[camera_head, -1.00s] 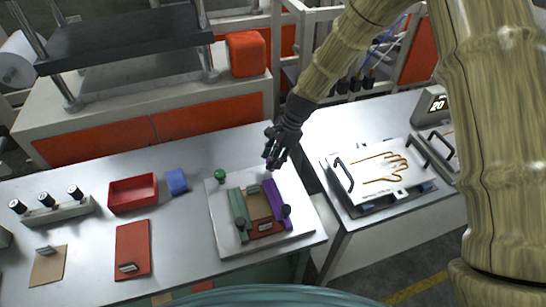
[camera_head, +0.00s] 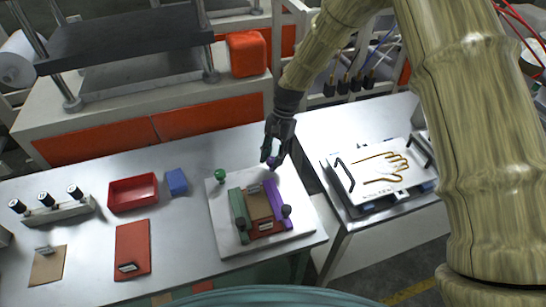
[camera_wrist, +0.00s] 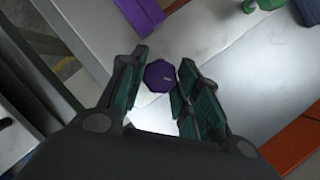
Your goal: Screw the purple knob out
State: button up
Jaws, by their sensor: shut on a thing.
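The purple knob (camera_wrist: 160,76) is a dark faceted cap between my gripper's (camera_wrist: 158,88) two green-padded fingers in the wrist view. My gripper is shut on it. In the head view my gripper (camera_head: 271,154) points down at the far right corner of the white plate (camera_head: 222,249). The purple knob (camera_head: 274,162) shows just below the fingertips. I cannot tell how far its thread sits in the plate. A purple bar (camera_head: 273,196) lies nearby on the plate; it also shows at the top of the wrist view (camera_wrist: 140,13).
A green knob (camera_head: 220,175) and green bar (camera_head: 238,208) are on the plate's left side, with a brown block (camera_head: 258,205) between the bars. A blue block (camera_head: 177,181) and red tray (camera_head: 133,193) stand left. A second table with a glove-outline plate (camera_head: 376,172) is right.

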jog(key=n+h, duration=0.1)
jog(key=n, duration=0.1)
jog(key=n+h, duration=0.1)
jog(key=n, duration=0.2)
jog(key=shift+w+a+n+g+b, duration=0.1)
jog(key=shift+a+n+g+b, duration=0.1)
jog(key=shift+n+g+b, duration=0.15)
jog(key=shift+a+n+h, duration=0.1)
jog(key=shift+n+h, duration=0.9)
jog(key=shift+n, duration=1.15)
jog(key=o, duration=1)
jog(key=v, duration=1.2)
jog(key=shift+s, duration=0.25)
